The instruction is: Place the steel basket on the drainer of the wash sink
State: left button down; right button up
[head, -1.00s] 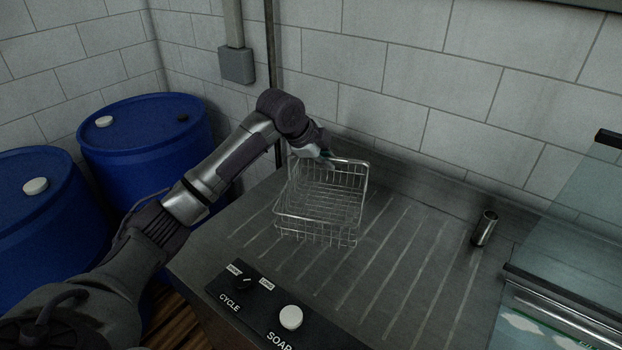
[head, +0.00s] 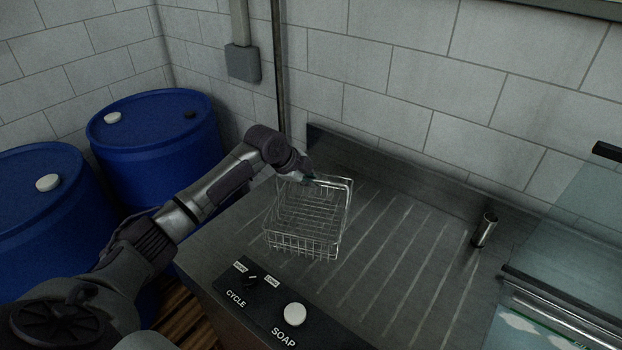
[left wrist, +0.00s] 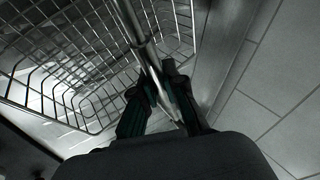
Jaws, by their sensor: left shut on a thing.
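The steel basket (head: 303,225) is a wire basket over the left part of the grooved drainer (head: 400,240) of the wash sink. My left gripper (head: 312,180) is at the basket's back rim, shut on it. In the left wrist view the basket (left wrist: 75,60) fills the upper left, and its rim bar runs between the fingers of my left gripper (left wrist: 160,95). The basket looks roughly level; I cannot tell whether its bottom touches the drainer. My right gripper is not in view.
A small metal cylinder (head: 485,230) stands at the back right, near a glass panel (head: 575,220). Blue barrels (head: 155,150) stand left. The drainer's middle is clear.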

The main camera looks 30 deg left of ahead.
pick_arm(q)
jog(key=c, duration=1.2)
grip_release()
jog(key=shift+c, duration=0.2)
jog(key=shift+s+a+r, duration=0.1)
jog(key=shift+r, duration=0.1)
jog(key=b+v, duration=0.3)
jog(key=v, duration=0.8)
jog(key=shift+s+r, duration=0.15)
jog(key=shift+r, duration=0.15)
